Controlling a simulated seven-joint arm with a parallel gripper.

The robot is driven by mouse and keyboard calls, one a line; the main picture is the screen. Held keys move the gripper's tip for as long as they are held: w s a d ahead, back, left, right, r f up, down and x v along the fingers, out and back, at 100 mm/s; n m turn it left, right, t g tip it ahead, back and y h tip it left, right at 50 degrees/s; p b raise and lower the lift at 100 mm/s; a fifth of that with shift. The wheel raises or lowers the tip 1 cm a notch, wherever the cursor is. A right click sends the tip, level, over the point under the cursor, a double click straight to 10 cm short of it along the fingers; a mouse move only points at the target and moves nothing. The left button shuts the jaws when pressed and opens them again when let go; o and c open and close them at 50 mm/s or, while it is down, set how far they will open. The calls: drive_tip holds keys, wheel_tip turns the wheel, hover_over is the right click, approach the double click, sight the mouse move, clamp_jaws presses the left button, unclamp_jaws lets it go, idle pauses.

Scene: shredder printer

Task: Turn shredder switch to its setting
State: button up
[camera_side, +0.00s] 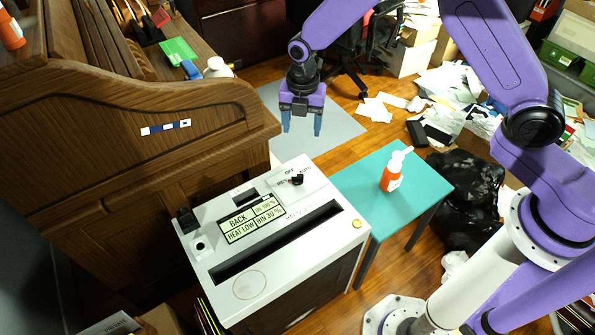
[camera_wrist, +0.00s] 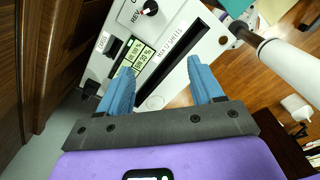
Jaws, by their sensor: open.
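The shredder (camera_side: 260,285) is a white box with a long dark slot on its top. Its switch (camera_side: 297,179) is a small black knob with a red mark, on a plate at the back right of the top, with "OFF" lettered beside it. The switch also shows at the top of the wrist view (camera_wrist: 149,8). A label reading "BACK", "HEAT LOW" and bin percentages lies by the slot. My gripper (camera_side: 301,122) is open and empty, pointing down, above and behind the shredder, apart from the switch. Its blue fingers (camera_wrist: 162,84) are spread in the wrist view.
A teal table (camera_side: 350,190) stands right of the shredder with an orange pump bottle (camera_side: 391,172) on it. A wooden roll-top desk (camera_side: 130,120) rises at the left. Black bags and papers lie at the right. The air above the shredder is clear.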

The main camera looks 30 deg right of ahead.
sight(297, 175)
drive_tip(key=w+f+n, duration=0.1)
drive_tip(key=f, duration=0.6)
drive_tip(key=w+d+f, duration=0.1)
drive_tip(key=f, duration=0.7)
drive_tip(key=w+f+n, duration=0.1)
drive_tip(key=w+f, duration=0.1)
drive_tip(key=f, duration=0.6)
drive_tip(key=shift+d+n, duration=0.2)
drive_tip(key=shift+n, duration=0.1)
drive_tip(key=c, duration=1.1)
drive_tip(key=shift+o, duration=0.2)
drive_tip(key=m, duration=1.1)
drive_tip(key=shift+m, duration=0.3)
